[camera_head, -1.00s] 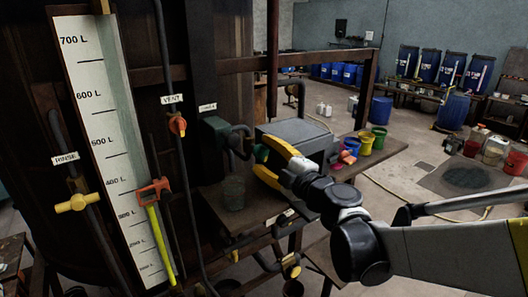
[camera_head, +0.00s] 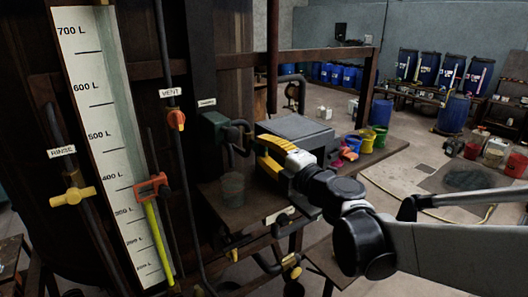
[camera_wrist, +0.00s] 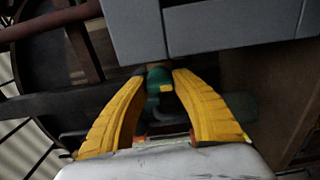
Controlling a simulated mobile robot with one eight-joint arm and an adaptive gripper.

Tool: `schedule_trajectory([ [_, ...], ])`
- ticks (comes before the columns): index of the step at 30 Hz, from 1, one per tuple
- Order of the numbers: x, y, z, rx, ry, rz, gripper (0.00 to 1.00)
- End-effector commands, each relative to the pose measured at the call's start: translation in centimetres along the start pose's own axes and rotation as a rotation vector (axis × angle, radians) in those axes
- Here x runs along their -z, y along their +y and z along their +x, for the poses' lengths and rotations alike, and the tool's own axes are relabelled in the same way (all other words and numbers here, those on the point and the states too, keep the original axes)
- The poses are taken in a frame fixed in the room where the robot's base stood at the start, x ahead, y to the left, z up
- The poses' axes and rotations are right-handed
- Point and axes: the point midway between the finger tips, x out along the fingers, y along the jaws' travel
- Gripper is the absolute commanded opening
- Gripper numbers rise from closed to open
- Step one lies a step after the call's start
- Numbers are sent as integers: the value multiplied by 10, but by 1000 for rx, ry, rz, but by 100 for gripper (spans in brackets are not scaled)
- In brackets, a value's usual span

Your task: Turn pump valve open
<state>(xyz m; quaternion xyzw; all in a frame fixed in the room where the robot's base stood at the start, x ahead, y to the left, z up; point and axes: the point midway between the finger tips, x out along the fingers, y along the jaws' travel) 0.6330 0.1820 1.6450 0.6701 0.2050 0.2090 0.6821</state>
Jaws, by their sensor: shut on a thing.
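My gripper (camera_head: 260,153) has its yellow fingers in front of the grey box beside the tank, in the head view. In the wrist view its fingertips (camera_wrist: 164,75) close in on a small green-teal part (camera_wrist: 159,82), which looks like a valve handle; the gripper is shut on it. A dark curved piece shows below the part, between the fingers. The fingers and wrist hide this part in the head view, so its turned position cannot be told. A dark green pump-like housing (camera_head: 215,131) with a curved pipe is left of my gripper.
The grey box (camera_head: 300,130) stands close behind my gripper; its edge also fills the top of the wrist view (camera_wrist: 235,25). An orange vent valve (camera_head: 176,119) and yellow rinse valve (camera_head: 73,196) are at left.

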Motion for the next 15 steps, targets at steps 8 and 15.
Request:
schedule_trajectory([
  [8,0,1,0,0,0,2,56],
  [15,0,0,0,0,0,2,56],
])
